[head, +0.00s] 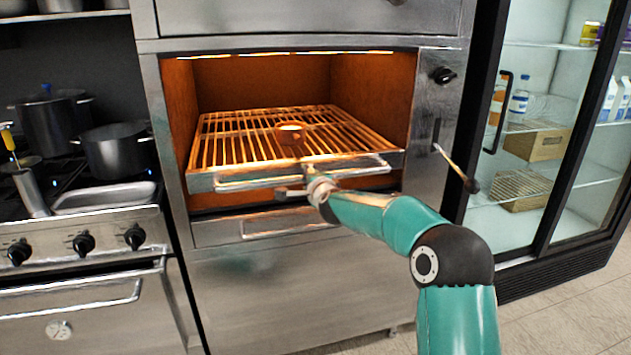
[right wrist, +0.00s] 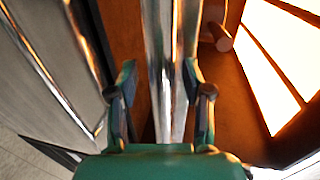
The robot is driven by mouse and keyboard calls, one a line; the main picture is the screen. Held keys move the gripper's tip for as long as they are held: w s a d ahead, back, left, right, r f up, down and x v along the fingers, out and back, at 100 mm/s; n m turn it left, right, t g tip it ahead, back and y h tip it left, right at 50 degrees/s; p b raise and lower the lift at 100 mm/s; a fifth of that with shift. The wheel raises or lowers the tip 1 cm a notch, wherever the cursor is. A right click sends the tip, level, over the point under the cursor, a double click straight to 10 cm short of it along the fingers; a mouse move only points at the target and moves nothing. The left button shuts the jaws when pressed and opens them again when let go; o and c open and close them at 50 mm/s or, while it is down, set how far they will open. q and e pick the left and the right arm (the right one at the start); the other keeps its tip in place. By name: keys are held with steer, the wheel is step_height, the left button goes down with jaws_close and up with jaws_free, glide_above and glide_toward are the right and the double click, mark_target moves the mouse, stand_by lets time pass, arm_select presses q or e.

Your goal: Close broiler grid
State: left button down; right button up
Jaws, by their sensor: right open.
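The broiler grid (head: 240,145) is a slatted rack, pulled partly forward in the lit, orange broiler opening. A steel bar handle (head: 345,172) runs along its front rail (head: 200,183). My right gripper (head: 290,193) is at the front of the grid, just below the handle in the head view. In the right wrist view the open fingers of the right gripper (right wrist: 163,95) stand on either side of a shiny metal bar (right wrist: 160,45). Whether they touch it I cannot tell. My left gripper is in neither view.
A small round item (head: 290,130) sits on the grid. A lever with a dark knob (head: 471,185) sticks out at the broiler's right side. A lower drawer handle (head: 290,228) is beneath. A stove with pots (head: 115,150) stands left, a glass-door fridge (head: 540,150) right.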

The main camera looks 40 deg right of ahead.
steer(key=v, duration=1.2)
stand_by(0.3)
steer(key=x, duration=1.2)
steer(key=shift+w, duration=0.15)
